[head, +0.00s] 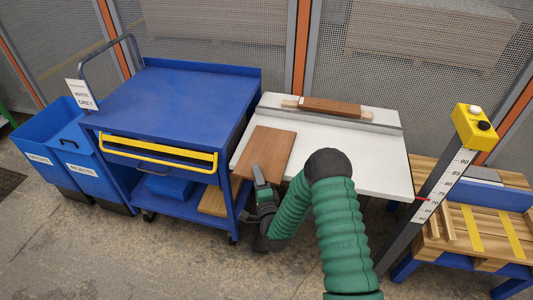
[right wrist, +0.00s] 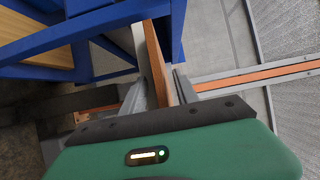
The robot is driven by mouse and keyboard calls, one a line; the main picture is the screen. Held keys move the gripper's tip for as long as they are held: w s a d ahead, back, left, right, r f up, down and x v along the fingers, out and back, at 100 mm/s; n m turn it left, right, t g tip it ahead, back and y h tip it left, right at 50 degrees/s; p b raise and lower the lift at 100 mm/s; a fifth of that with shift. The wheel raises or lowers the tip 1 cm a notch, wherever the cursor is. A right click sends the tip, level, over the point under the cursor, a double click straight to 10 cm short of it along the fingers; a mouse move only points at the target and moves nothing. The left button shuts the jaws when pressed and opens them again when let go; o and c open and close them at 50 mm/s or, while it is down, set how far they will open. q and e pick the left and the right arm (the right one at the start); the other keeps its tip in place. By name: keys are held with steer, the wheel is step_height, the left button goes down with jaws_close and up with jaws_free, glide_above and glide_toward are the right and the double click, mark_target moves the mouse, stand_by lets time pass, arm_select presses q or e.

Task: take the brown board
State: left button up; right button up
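The brown board (head: 268,150) lies flat on the left part of the white table (head: 345,160), near its front edge. My right gripper (head: 261,180) is at the board's front edge. In the right wrist view the board (right wrist: 158,62) shows edge-on between the two fingers of my right gripper (right wrist: 160,85). The fingers stand apart, with narrow gaps seeming to show beside the board; contact is hard to tell. My left gripper is out of view.
A smaller brown piece (head: 332,107) lies by the fence (head: 345,119) at the table's back. A blue cart (head: 180,95) stands close on the left, blue bins (head: 55,135) beyond it. A post with a yellow button box (head: 474,127) and stacked wood (head: 470,230) are at right.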

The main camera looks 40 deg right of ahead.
steer(key=shift+d, duration=0.1)
steer(key=c, duration=0.7)
jaws_close()
steer(key=shift+f, duration=0.15)
stand_by(0.3)
